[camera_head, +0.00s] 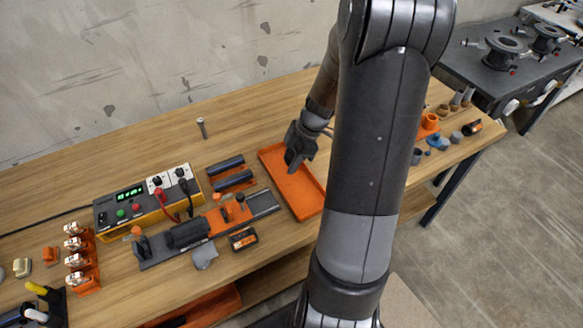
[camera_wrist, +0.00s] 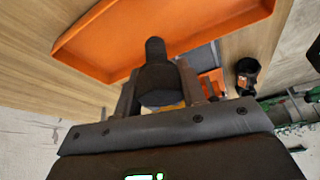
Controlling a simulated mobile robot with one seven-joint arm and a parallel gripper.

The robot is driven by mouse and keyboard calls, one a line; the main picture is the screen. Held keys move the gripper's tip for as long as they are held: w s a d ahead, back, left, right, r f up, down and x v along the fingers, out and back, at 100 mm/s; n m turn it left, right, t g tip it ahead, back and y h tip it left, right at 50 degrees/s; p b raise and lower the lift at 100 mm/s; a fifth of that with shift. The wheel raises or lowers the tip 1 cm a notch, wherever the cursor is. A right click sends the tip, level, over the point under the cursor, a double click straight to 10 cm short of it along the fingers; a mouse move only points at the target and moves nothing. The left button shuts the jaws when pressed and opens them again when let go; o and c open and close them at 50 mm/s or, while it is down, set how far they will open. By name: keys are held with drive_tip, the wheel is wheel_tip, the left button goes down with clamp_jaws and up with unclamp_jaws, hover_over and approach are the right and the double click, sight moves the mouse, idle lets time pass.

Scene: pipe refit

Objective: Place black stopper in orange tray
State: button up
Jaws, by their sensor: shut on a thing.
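The black stopper (camera_wrist: 158,75) is between the fingers of my gripper (camera_wrist: 160,88) in the wrist view. Its narrow end points toward the orange tray (camera_wrist: 110,48). My gripper is shut on it. In the head view my gripper (camera_head: 291,162) is over the upper left part of the orange tray (camera_head: 305,200). The tray is shallow, rimmed and looks empty where it shows. My arm hides part of the tray's right side. I cannot tell whether the stopper touches the tray floor.
Left of the tray are two dark cylinders in an orange holder (camera_head: 232,180), a grey rail fixture (camera_head: 262,203) and a control box (camera_head: 150,200) with cables. A small upright post (camera_head: 202,128) stands behind. Several small parts, including a blue one (camera_head: 436,141), are at right.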

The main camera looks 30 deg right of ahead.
drive_tip(key=shift+f, duration=1.9)
drive_tip(key=shift+f, duration=0.15)
drive_tip(key=o, duration=1)
drive_tip(key=v, duration=1.1)
drive_tip(key=s+a+r+m+h, duration=0.35)
drive_tip(key=a+r+m, duration=0.25)
drive_tip(key=a+r, duration=0.45)
drive_tip(key=shift+s+a+r+m+t+h, duration=0.15)
drive_tip(key=shift+s+a+r+m+t, duration=0.6)
drive_tip(key=shift+s+a+r+m, duration=1)
drive_tip(key=shift+s+a+r+m+t+h, duration=0.15)
drive_tip(key=shift+s+a+r+m+t, duration=0.85)
drive_tip(key=shift+s, duration=1.4)
drive_tip(key=shift+s+a+r+m+t+h, duration=0.15)
drive_tip(key=shift+s+a+r+m+t, duration=0.3)
drive_tip(key=shift+s+a+r+m, duration=1.05)
